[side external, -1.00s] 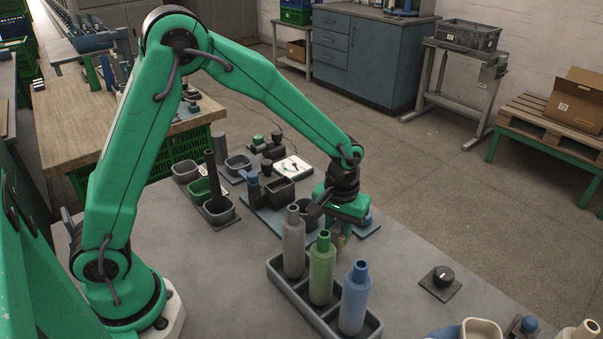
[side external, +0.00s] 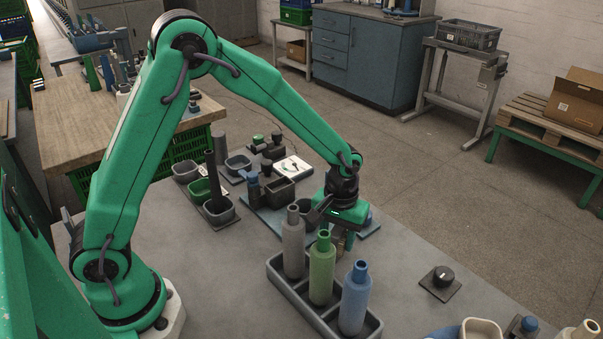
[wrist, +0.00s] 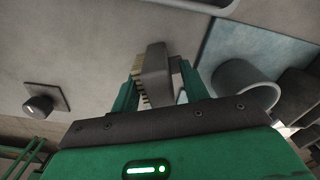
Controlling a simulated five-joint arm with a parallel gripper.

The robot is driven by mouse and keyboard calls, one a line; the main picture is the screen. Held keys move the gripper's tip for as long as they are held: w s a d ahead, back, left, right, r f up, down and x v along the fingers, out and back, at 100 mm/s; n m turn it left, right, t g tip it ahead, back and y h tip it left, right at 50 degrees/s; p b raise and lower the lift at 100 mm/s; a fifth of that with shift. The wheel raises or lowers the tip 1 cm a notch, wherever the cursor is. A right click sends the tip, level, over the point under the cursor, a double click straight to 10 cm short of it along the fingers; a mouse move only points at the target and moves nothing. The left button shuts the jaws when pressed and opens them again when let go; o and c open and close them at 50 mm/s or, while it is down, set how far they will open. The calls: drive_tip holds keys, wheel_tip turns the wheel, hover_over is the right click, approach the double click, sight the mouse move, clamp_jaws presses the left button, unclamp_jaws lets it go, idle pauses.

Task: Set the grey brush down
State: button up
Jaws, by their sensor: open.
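The grey brush (wrist: 155,72) has a dark grey body with pale bristles. In the wrist view it stands between the two green fingers of my gripper (wrist: 155,92), which is open around it. Whether its lower end touches the table cannot be told. In the side view my gripper (side external: 342,238) is low over the table, just behind the bottle tray, and the brush is mostly hidden by the gripper and bottles.
A grey tray (side external: 290,293) with grey, green and blue bottles stands in front of my gripper. A grey cup (wrist: 232,82) on a blue mat (wrist: 262,45) is close to the right in the wrist view. A knob on a plate (side external: 442,279) lies across clear table.

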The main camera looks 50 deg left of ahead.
drive_tip(key=shift+r, duration=0.1)
wheel_tip(320, 180, up, 11)
drive_tip(key=shift+r, duration=0.55)
idle(0.4)
drive_tip(key=shift+r, duration=0.1)
drive_tip(key=s+a+r+m+t, duration=0.2)
drive_tip(key=s+a+r, duration=0.2)
drive_tip(key=s, duration=0.5)
drive_tip(key=s+a+r+m+t, duration=0.2)
drive_tip(key=s+a, duration=0.4)
drive_tip(key=s, duration=0.4)
wheel_tip(320, 180, up, 3)
drive_tip(key=shift+s+a+f+m+t, duration=0.1)
drive_tip(key=shift+s+a+m+t, duration=0.2)
drive_tip(key=shift+t, duration=0.5)
